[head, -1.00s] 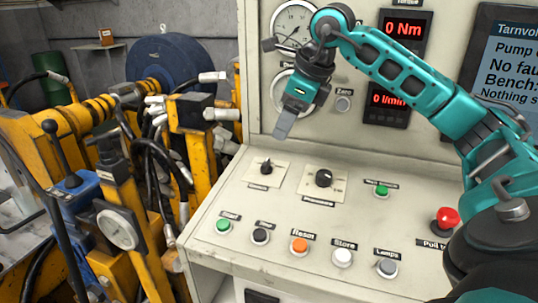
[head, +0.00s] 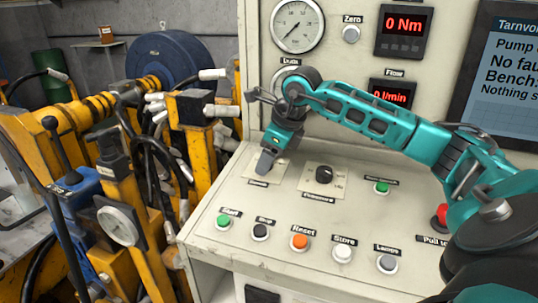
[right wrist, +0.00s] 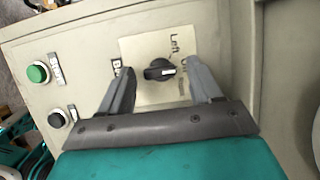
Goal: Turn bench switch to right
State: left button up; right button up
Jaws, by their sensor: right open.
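The bench switch is a black rotary knob (right wrist: 160,69) on a cream plate (right wrist: 158,48) in the right wrist view. Its pale pointer mark is toward the right of that picture, near partly legible labels, one reading "Left". My right gripper (right wrist: 160,88) is open, with one grey finger on each side of the knob and visible gaps between. In the head view my right gripper (head: 266,163) hangs over the left plate of the sloping panel and hides the knob there. My left gripper is not in view.
The sloping panel (head: 210,250) also carries the pressure knob (head: 324,174), a green button (head: 223,222), an orange reset button (head: 299,241) and a red stop button (head: 441,214). Yellow machinery with hoses (head: 130,190) stands close at the left.

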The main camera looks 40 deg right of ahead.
jog(key=shift+c, duration=0.3)
jog(key=c, duration=1)
